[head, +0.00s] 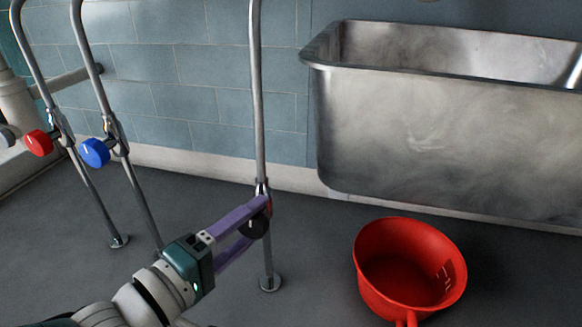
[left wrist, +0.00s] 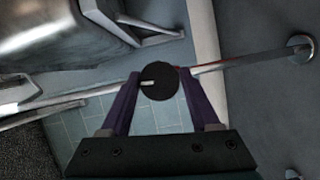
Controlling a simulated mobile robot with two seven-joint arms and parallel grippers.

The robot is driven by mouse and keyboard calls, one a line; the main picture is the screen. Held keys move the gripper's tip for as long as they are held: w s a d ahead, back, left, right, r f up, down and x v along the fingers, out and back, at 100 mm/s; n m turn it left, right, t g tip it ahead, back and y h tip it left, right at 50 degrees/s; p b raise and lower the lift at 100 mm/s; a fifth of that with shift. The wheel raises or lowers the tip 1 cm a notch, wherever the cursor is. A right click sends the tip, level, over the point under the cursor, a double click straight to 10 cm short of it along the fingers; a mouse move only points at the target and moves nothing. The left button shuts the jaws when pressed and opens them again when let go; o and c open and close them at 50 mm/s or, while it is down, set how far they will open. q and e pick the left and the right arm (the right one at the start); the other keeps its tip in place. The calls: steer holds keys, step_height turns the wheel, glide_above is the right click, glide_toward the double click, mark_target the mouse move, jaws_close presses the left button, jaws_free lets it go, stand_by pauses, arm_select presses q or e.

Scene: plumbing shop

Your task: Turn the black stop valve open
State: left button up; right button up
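The black stop valve (head: 256,226) has a round black knob on a vertical chrome pipe, left of the metal sink. My left gripper (head: 257,219) has its two purple fingers on opposite sides of the knob, apparently touching it. In the left wrist view the knob (left wrist: 160,85) sits between the fingertips of the gripper (left wrist: 160,80). A short white mark on the knob points left in that view. Part of the knob is hidden by the fingers in the head view. My right gripper is not in view.
A red-knobbed valve (head: 38,143) and a blue-knobbed valve (head: 95,152) sit on pipes at the left. A red bucket (head: 410,268) stands on the floor to the right, below the metal sink (head: 420,130). A tiled wall (head: 180,75) is behind the pipe.

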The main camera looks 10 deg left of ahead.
arm_select(q)
steer(key=shift+o, duration=1.3)
steer(key=shift+s+a+r+p, duration=0.15)
steer(key=shift+s+a+p, duration=0.05)
steer(key=shift+s+p, duration=0.15)
steer(key=p+v, duration=0.3)
steer(key=v, duration=0.6)
